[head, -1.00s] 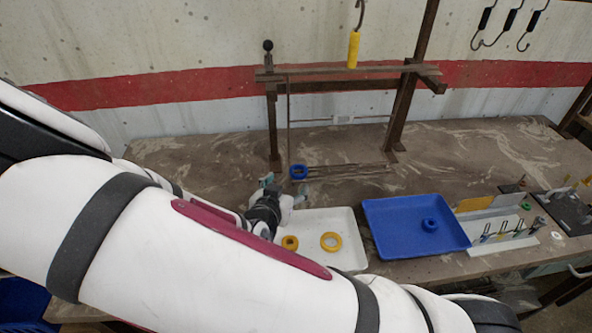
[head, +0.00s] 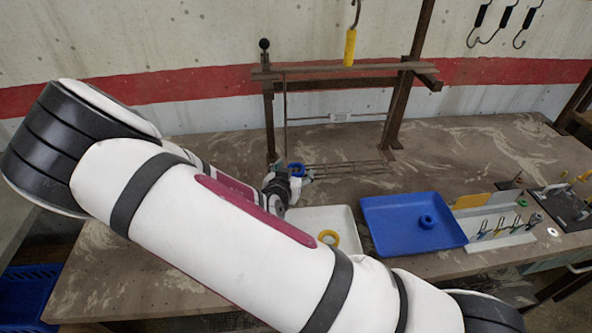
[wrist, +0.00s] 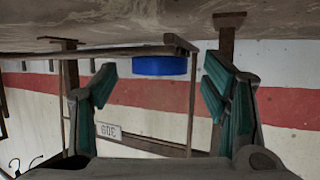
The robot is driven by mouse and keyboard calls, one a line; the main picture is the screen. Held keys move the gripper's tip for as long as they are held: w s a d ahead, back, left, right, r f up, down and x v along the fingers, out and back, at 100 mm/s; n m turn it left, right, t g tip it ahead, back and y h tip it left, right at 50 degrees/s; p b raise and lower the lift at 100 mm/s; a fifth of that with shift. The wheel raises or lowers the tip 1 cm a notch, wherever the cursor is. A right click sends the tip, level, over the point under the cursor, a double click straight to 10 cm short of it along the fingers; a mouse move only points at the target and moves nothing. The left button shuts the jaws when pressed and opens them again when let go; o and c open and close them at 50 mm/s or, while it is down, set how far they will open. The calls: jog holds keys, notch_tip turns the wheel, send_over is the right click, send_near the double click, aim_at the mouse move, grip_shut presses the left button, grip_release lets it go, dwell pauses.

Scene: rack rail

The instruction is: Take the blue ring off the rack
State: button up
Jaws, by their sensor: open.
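The blue ring (head: 297,168) is at the near left end of the rack's low thin rods (head: 345,167), partly covered by my gripper. In the wrist view, which is upside down, the blue ring (wrist: 160,66) shows in the gap between my fingers, against a dark bar of the rack (wrist: 110,51). My gripper (head: 294,177) is open, with teal finger pads on both sides of the ring in the wrist view (wrist: 160,82). No grip on the ring shows. Whether a finger touches it, I cannot tell.
The rack's posts (head: 269,120) and top beam (head: 335,69) rise behind. A yellow piece (head: 350,47) hangs above. In front are a white tray (head: 345,215) with a yellow ring (head: 328,239) and a blue tray (head: 385,232) holding another blue ring (head: 427,221).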

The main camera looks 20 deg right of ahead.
jog(key=c, duration=1.3)
jog(key=shift+o, duration=0.2)
jog(key=shift+r, duration=0.15)
